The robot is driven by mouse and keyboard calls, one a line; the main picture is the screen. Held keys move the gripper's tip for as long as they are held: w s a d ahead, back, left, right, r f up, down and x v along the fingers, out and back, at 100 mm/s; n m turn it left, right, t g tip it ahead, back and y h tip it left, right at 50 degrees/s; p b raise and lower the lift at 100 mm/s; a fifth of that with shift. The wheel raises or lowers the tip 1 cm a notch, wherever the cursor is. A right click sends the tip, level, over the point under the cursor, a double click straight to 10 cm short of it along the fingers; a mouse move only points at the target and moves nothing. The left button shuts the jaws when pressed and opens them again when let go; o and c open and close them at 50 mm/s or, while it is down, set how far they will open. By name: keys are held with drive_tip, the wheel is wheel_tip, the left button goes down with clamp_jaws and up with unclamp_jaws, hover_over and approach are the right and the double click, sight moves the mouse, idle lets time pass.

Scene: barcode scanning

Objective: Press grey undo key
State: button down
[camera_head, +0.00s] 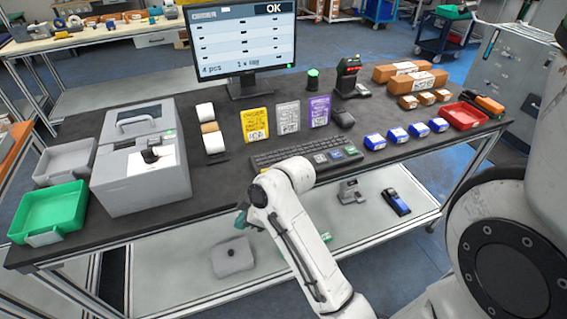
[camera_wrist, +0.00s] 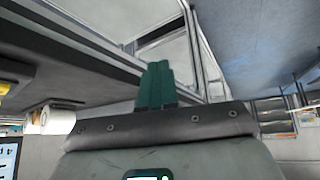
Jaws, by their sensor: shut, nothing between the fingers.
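A dark keyboard (camera_head: 285,157) lies near the front edge of the black table. My gripper (camera_head: 242,219), with teal fingers, hangs in front of the table edge, to the left of and apart from the keyboard. In the wrist view the fingers (camera_wrist: 157,85) are together and empty. The keyboard does not show in that view. My arm partly covers the front edge of the keyboard.
A monitor (camera_head: 245,45) reading OK stands behind. Yellow, grey and purple cards (camera_head: 288,118) stand behind the keyboard. Blue-and-white boxes (camera_head: 397,135), a scanner on a stand (camera_head: 349,78) and a red tray (camera_head: 463,116) are to the right. A grey printer (camera_head: 140,165) and green tray (camera_head: 48,210) are left.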

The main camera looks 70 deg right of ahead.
drive_tip(key=s+d+r+n+t+h+p, duration=0.1)
drive_tip(key=s+d+r+n+p, duration=0.1)
drive_tip(key=d+r, duration=0.4)
drive_tip(key=s+d+r+n+t+h+p, duration=0.1)
drive_tip(key=d+r, duration=0.6)
drive_tip(key=d, duration=0.7)
drive_tip(key=shift+s+d+r+n+t+h+p, duration=0.3)
drive_tip(key=shift+s+n+p, duration=0.25)
drive_tip(key=shift+s, duration=0.3)
drive_tip(key=shift+f, duration=0.15)
wheel_tip(320, 180, down, 9)
drive_tip(key=b, duration=0.6)
drive_tip(key=shift+r, duration=0.2)
drive_tip(key=shift+f+b, duration=0.1)
drive_tip(key=shift+b, duration=0.25)
drive_tip(key=shift+f+b, duration=0.3)
